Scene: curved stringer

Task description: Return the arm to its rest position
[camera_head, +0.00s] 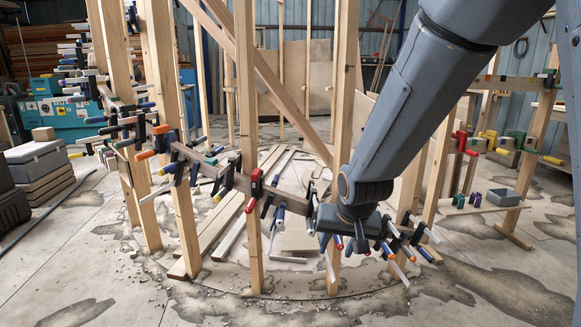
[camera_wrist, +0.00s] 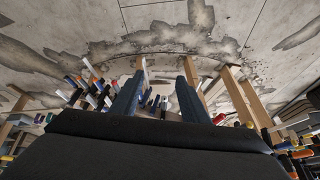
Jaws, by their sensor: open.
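My arm (camera_head: 420,100) reaches down from the upper right in the head view. My gripper (camera_head: 350,222) is at its lower end, in front of or among clamps on the curved stringer (camera_head: 228,178). Its fingertips are hard to make out there. In the wrist view my gripper (camera_wrist: 158,88) shows two dark blue-grey fingers spread wide apart. Several clamps with blue and white handles (camera_wrist: 154,103) show in the gap beyond the fingers. Nothing is seen held. I cannot tell whether the gripper touches the stringer or the clamps.
Wooden posts (camera_head: 249,130) stand closely around the arm. Clamps (camera_head: 395,250) project just right of the gripper. At right a wooden rack (camera_head: 525,165) carries more clamps. The stained concrete floor (camera_head: 110,290) is open in front.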

